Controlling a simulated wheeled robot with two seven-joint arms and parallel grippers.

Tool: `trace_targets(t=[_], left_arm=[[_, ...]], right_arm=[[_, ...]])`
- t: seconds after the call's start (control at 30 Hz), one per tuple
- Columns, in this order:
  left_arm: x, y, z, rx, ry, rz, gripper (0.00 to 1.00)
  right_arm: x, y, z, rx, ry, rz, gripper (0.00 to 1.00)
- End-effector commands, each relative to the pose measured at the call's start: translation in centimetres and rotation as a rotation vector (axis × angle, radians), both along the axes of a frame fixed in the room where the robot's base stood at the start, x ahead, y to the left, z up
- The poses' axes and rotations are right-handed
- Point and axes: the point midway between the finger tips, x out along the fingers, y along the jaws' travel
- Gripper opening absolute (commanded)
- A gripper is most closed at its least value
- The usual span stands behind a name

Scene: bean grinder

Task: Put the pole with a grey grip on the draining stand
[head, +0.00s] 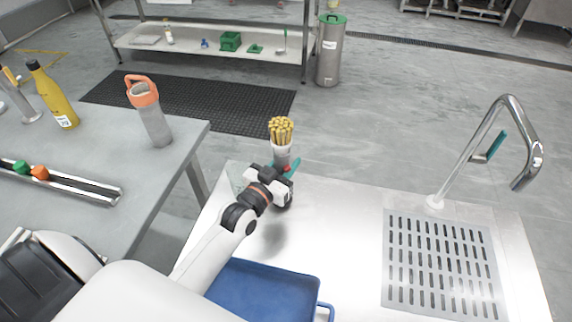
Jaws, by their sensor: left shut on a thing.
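A small red patch and a teal strip show beside the fingers. A slotted draining panel (440,262) lies at the right of the counter, bare. I cannot make out a pole with a grey grip. My right gripper is not in view.
A blue tray (262,290) is at the counter's front, beside my arm. A curved tap (470,150) rises behind the draining panel. The counter between cup and panel is clear. A grey table at left holds a bottle (55,97), a tumbler (152,115) and a rail (70,186).

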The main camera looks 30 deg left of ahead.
Motion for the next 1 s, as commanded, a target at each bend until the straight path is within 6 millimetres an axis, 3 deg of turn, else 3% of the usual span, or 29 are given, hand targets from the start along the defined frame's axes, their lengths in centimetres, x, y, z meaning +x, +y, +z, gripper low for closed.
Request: trace_targets(t=[0.4, 0.43, 0.57, 0.9, 1.0], left_arm=[[0.0, 0.0, -0.8, 0.001, -0.002, 0.000, 0.00], [0.0, 0.0, -0.9, 0.001, -0.001, 0.000, 0.33], [0.0, 0.0, -0.8, 0.001, -0.001, 0.000, 0.53], [0.0, 0.0, -0.4, 0.000, -0.001, 0.000, 0.53], [-1.3, 0.1, -0.7, 0.000, 0.002, 0.000, 0.53]], right_arm=[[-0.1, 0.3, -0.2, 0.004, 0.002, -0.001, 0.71], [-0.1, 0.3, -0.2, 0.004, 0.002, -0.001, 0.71], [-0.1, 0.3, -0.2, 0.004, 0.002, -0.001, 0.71], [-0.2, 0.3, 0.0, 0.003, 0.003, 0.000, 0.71], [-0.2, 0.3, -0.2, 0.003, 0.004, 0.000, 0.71]])
